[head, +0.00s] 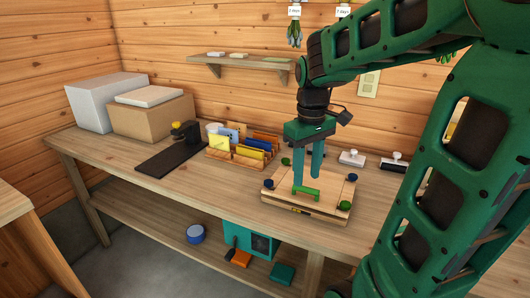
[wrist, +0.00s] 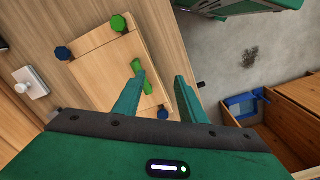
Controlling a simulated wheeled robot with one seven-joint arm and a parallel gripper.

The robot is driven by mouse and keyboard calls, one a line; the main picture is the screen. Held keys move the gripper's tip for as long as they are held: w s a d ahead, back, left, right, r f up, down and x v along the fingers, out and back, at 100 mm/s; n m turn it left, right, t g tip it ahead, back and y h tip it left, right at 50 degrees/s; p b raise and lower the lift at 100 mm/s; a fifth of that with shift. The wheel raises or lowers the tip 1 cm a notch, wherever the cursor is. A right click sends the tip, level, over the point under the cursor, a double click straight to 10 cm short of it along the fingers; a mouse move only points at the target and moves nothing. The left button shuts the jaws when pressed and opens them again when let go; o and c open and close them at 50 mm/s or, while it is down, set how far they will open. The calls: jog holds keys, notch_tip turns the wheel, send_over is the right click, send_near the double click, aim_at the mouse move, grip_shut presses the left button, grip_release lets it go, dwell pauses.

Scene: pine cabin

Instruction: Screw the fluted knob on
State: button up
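A pale wooden press (head: 278,207) lies on the bench with a green bar handle (head: 306,192) on top. Knobs sit at its corners: green at front right (head: 345,206) and back left (head: 285,162), dark blue at front left (head: 268,183) and back right (head: 352,177). I cannot tell which is the fluted knob. In the wrist view a green knob (wrist: 118,23) and two blue knobs (wrist: 62,53) (wrist: 162,114) show; the fourth is hidden. My gripper (head: 307,181) points down over the press, fingers apart and empty. The wrist view shows the handle (wrist: 143,78) close to the left fingertip.
Left of the press stand a wooden rack (head: 248,162) with packets and a dark board (head: 160,164). Two stamp-like pieces, white-based (head: 352,158) and black-based (head: 393,165), stand behind right. Boxes (head: 152,117) fill the far left. Clear bench runs along the front.

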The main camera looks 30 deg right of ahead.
aim_at(268, 182)
jog(key=w+a+n, duration=0.3)
jog(key=w+n, duration=0.3)
jog(key=w, duration=0.7)
notch_tip(268, 182, down, 8)
jog(key=shift+f, duration=0.15)
jog(key=shift+w, duration=0.1)
jog(key=c, duration=0.9)
jog(key=m, duration=0.4)
jog(key=shift+a+m, duration=0.1)
jog(key=shift+m, duration=0.2)
jog(key=m, duration=0.3)
jog(key=shift+w+m, duration=0.1)
jog(key=shift+m, duration=0.3)
jog(key=m, duration=0.3)
jog(key=shift+m, duration=0.4)
jog(key=m, duration=0.5)
jog(key=shift+m, duration=0.3)
jog(key=m, duration=0.3)
jog(key=shift+w+m, duration=0.1)
jog(key=shift+m, duration=0.2)
jog(key=m, duration=0.7)
jog(key=shift+m, duration=0.4)
jog(key=m, duration=0.3)
jog(key=shift+m, duration=0.3)
jog(key=o, duration=0.7)
jog(key=shift+m, duration=0.6)
jog(key=o, duration=0.4)
